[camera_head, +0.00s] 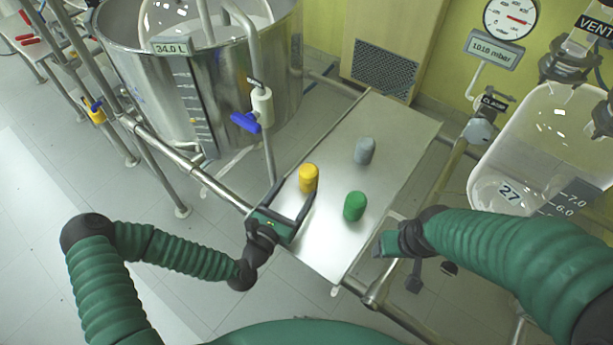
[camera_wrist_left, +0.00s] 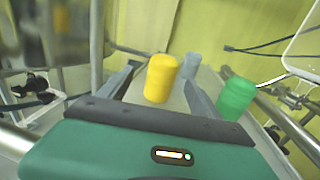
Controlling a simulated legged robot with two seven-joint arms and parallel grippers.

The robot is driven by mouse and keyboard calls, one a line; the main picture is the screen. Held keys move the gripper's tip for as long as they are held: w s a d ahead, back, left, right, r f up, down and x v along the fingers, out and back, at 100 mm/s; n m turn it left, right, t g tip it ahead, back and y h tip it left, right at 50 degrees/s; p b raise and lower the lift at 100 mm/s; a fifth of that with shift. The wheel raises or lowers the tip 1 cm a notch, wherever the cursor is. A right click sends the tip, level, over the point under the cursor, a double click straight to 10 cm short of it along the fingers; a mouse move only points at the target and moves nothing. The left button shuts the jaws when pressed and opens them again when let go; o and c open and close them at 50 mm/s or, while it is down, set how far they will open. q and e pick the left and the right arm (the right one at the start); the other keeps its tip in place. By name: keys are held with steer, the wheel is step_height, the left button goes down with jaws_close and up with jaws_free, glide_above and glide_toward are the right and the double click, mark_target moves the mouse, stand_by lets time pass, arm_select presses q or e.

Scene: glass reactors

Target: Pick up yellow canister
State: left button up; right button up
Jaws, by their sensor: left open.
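The yellow canister (camera_head: 309,178) stands upright on a metal shelf (camera_head: 398,130), near its left edge. My left gripper (camera_head: 293,190) is open, with its fingers pointing at the canister. In the left wrist view the yellow canister (camera_wrist_left: 161,78) appears between the two open fingers (camera_wrist_left: 162,85), toward their tips. I cannot tell whether either finger touches it. My right gripper (camera_head: 384,246) is at the shelf's right front side, apart from the canisters; its finger opening is not clear.
A green canister (camera_head: 355,206) stands right of the yellow one, close to my left gripper's right finger. A grey canister (camera_head: 365,151) stands farther back. A steel vessel (camera_head: 215,75) with a blue-handled valve (camera_head: 246,122) is at left. A glass vessel (camera_head: 545,135) is at right.

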mark_target(304, 181)
arm_select(q)
steer(key=x, duration=0.5)
steer(key=shift+w+d, duration=0.15)
steer(key=shift+d, duration=0.3)
steer(key=shift+a+r, duration=0.1)
steer(key=shift+a, duration=0.1)
steer(key=shift+c, duration=0.4)
steer(key=shift+a, duration=0.1)
steer(key=shift+c, duration=1.2)
steer(key=c, duration=1.2)
